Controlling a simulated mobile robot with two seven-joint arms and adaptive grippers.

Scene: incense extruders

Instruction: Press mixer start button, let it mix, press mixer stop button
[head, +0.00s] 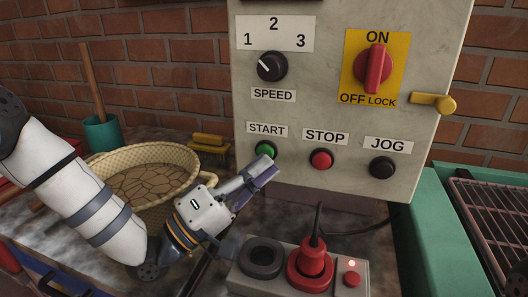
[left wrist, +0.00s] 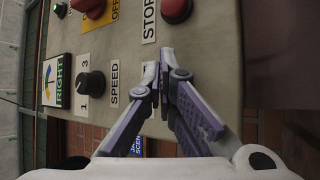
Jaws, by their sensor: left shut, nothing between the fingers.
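The grey control panel (head: 335,70) stands in front of me. Its green START button (head: 265,148) is at lower left, the red STOP button (head: 321,159) in the middle and the black JOG button (head: 382,167) at right. My left gripper (head: 268,164) is shut and empty, its tips just below the green button in the head view; I cannot tell whether they touch it. In the left wrist view the panel is turned sideways, and the closed fingertips (left wrist: 165,62) cover the green button's place. The STOP button (left wrist: 177,9) shows at the top edge there.
A SPEED knob (head: 272,66) and a red ON/OFF switch (head: 374,69) sit above the buttons. A woven basket (head: 150,160) is at left. A socket box (head: 298,270) with a red plug stands below the panel. A green-framed rack (head: 480,215) is at right.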

